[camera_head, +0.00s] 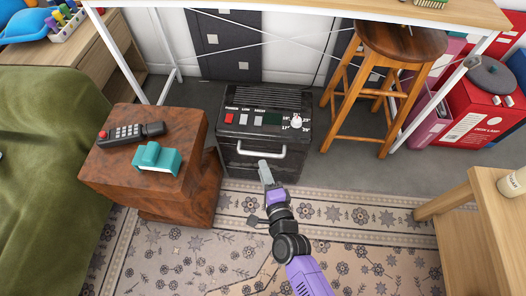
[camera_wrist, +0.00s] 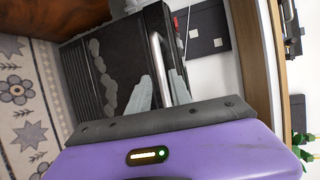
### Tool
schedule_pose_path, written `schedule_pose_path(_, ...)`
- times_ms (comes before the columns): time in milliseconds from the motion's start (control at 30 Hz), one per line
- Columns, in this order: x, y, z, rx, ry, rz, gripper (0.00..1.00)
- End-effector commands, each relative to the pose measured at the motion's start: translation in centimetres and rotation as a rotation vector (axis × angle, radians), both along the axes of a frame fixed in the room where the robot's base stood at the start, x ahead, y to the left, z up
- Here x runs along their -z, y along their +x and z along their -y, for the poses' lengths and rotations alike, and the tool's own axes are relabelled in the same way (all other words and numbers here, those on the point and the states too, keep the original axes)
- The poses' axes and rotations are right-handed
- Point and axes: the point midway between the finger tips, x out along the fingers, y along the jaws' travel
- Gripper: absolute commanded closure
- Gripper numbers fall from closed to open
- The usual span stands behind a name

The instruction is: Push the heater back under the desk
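The heater (camera_head: 264,122) is a worn black box with a control panel and a pale bar handle (camera_head: 262,153) on its front. It stands on the floor at the desk's front edge, right of the brown side table. My gripper (camera_head: 265,172) is in front of the heater, close to the handle. In the wrist view, the two grey fingertips of my gripper (camera_wrist: 158,94) are apart, with the heater's handle (camera_wrist: 156,58) lined up between them. I cannot tell whether they touch it. The desk (camera_head: 330,11) has a wooden top and white metal legs.
A brown side table (camera_head: 190,190) with a remote (camera_head: 132,133) and a teal object (camera_head: 157,158) stands close at the heater's left. A wooden stool (camera_head: 390,60) and red boxes (camera_head: 480,112) are to the right. A patterned rug (camera_head: 345,235) covers the floor in front.

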Motion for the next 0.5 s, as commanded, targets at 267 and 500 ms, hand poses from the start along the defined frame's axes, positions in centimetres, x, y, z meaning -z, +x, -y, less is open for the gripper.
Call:
schedule_pose_path(267, 0.8, 3.0, -1.1, 0.002, 0.008, -0.002, 0.75)
schedule_pose_path(500, 1.4, 6.0, -2.3, 0.001, 0.005, -0.001, 0.75)
